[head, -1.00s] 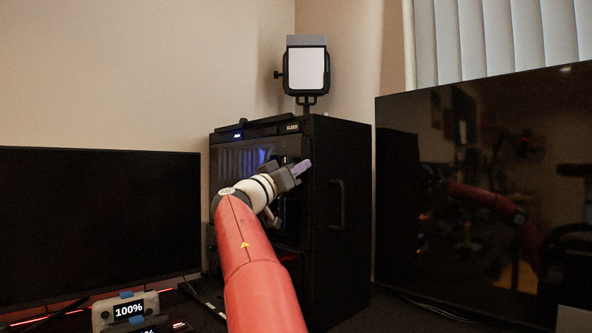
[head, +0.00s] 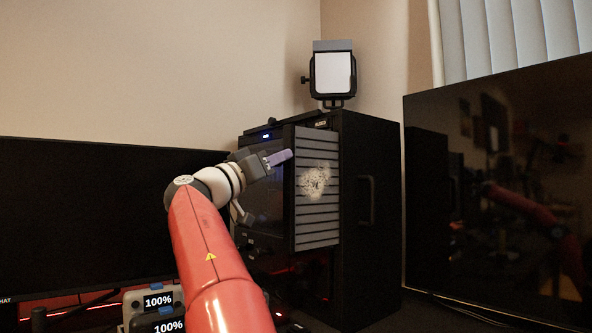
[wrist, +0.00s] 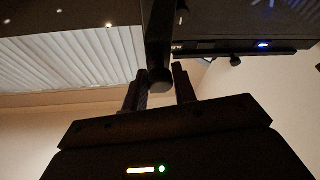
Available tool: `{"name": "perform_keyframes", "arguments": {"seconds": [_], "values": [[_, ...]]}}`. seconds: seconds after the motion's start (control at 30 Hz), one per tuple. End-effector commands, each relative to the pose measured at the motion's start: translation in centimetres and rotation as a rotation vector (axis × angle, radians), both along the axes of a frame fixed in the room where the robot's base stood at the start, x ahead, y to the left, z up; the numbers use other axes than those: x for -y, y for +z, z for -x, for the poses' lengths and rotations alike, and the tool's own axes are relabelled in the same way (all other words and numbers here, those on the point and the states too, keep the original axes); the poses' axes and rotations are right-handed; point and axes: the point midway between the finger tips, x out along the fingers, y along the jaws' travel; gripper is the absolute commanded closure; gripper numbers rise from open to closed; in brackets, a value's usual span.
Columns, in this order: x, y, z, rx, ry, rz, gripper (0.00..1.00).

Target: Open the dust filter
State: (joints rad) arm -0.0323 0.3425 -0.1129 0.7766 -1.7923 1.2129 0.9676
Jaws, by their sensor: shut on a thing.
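The dust filter (head: 318,212) is a dark slatted panel with a pale patch of dust, at the front of the black computer case (head: 372,235). It stands swung out from the case, its slatted face showing in the head view. My gripper (head: 278,158) is at the upper part of the filter's near edge and is shut on it. In the wrist view my gripper (wrist: 158,84) has its two fingers on either side of a dark upright bar (wrist: 157,50). The fingertip contact is dark and partly hidden.
A dark monitor (head: 80,220) stands at the left and a large dark screen (head: 500,190) at the right. A square light (head: 333,73) stands above the case. Small devices showing 100% (head: 157,301) sit low at the left.

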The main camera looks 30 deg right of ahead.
Motion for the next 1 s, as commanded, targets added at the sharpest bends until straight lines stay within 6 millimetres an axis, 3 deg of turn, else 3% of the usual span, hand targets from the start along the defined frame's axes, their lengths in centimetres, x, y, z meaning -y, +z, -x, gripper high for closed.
{"name": "perform_keyframes", "arguments": {"seconds": [0.2,0.53,0.57,0.6,0.87,1.0], "values": [[-1.6,0.0,0.0,-0.002,0.003,0.002,1.0],[-1.7,0.1,0.0,-0.003,0.003,0.003,1.0],[-1.7,0.1,0.0,-0.003,0.003,0.003,0.69],[-1.7,0.1,0.0,-0.003,0.003,0.003,0.66],[-1.7,0.0,0.1,-0.002,0.002,0.001,0.66],[-2.9,-0.7,0.2,-0.003,0.005,0.001,0.66]]}}
